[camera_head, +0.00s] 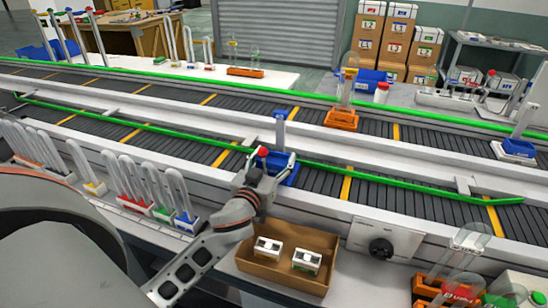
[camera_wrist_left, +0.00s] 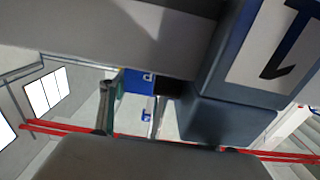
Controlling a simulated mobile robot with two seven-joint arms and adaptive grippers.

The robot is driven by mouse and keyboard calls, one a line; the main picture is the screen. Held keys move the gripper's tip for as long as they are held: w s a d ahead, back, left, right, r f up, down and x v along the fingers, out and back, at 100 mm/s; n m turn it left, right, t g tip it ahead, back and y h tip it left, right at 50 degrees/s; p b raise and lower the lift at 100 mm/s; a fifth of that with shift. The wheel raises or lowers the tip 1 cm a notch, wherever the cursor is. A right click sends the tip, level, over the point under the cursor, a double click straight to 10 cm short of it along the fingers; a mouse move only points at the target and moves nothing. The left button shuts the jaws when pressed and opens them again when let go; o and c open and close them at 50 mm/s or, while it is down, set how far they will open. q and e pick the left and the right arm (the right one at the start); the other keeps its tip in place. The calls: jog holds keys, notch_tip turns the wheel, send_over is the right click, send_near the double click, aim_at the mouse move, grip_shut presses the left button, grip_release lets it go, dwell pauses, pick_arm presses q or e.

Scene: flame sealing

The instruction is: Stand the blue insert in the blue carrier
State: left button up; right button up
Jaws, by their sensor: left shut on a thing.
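The blue insert (camera_head: 281,124), a pale upright piece with a blue top, rises behind my left gripper (camera_head: 274,161) in the head view. My left gripper is shut on it. The blue carrier (camera_head: 290,177) sits on the near conveyor, directly below and behind the fingers, partly hidden by them. The insert is upright above the carrier; its lower end is hidden, so I cannot tell whether it is seated. In the left wrist view, a blue lettered part (camera_wrist_left: 139,80) shows beyond the fingers. My right gripper is not in view.
Green rails (camera_head: 415,181) run along the belts. A cardboard box (camera_head: 283,280) with two white blocks lies at the front. Racks of glass tubes (camera_head: 150,190) stand at left.

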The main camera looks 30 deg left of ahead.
aim_at(260, 152)
pick_arm(q)
jog(key=shift+f+b, duration=0.3)
jog(key=shift+f, duration=0.15)
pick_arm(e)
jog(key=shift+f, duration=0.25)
pick_arm(q)
jog(key=o, duration=1.3)
jog(key=shift+s+d+f, duration=0.1)
jog(key=shift+s+f, duration=0.05)
jog(key=v, duration=1.1)
jog(key=shift+s+d, duration=0.25)
jog(key=shift+s, duration=0.1)
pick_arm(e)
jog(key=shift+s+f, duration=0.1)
pick_arm(q)
jog(key=shift+r+p, duration=4.75)
jog(key=shift+r, duration=0.1)
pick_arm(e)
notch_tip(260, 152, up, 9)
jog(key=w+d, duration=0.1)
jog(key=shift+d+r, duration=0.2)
